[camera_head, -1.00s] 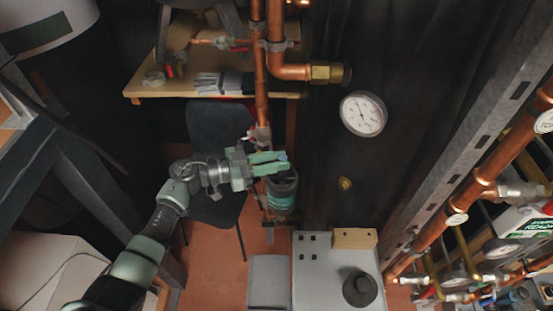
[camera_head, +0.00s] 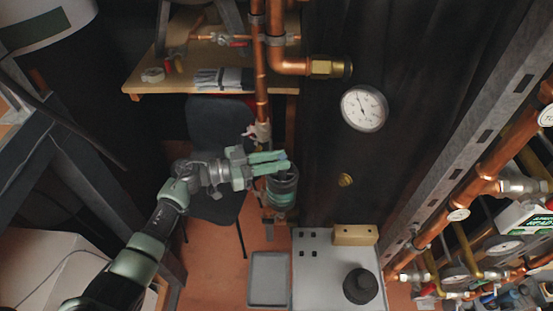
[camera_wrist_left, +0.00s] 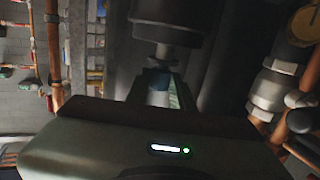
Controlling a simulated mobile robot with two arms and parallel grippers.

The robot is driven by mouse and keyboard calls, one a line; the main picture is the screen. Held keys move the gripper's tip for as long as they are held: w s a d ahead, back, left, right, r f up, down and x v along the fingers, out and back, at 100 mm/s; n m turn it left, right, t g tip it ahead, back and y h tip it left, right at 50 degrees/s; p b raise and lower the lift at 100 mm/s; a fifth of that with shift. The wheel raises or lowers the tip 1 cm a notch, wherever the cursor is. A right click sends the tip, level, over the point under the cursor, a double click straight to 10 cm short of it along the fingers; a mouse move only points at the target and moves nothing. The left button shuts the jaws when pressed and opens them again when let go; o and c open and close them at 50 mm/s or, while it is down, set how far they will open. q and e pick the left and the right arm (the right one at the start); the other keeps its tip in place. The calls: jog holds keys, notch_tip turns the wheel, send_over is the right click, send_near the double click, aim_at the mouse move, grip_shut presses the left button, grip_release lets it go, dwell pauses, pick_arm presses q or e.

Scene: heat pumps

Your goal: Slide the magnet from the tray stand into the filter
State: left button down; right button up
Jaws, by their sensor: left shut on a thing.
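The filter (camera_head: 282,190) is a dark cylinder with a teal band, hanging by the vertical copper pipe in the head view. My left gripper (camera_head: 284,161) is at the top of the filter, its green fingers pointing right. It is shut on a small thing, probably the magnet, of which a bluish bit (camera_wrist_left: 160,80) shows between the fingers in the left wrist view. The fingers hide most of it, and I cannot tell how far it sits in the filter. A dark cylindrical body (camera_wrist_left: 170,20) is just ahead of the fingers there. My right gripper is not in view.
The tray stand (camera_head: 337,268) is a grey top with a black round knob (camera_head: 360,287) and a tan block (camera_head: 355,235), below right of the filter. Copper pipes (camera_head: 262,80) run close above the gripper. A pressure gauge (camera_head: 364,108) is on the dark wall. A chair (camera_head: 215,130) stands behind the arm.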

aim_at(282, 174)
pick_arm(q)
jog(key=shift+f+b, duration=0.3)
jog(key=shift+f, duration=0.35)
jog(key=shift+f, duration=0.35)
jog(key=shift+f+b, duration=0.65)
jog(key=shift+f, duration=0.1)
jog(key=shift+f, duration=0.15)
jog(key=c, duration=1.1)
grip_release()
jog(key=shift+c, duration=0.2)
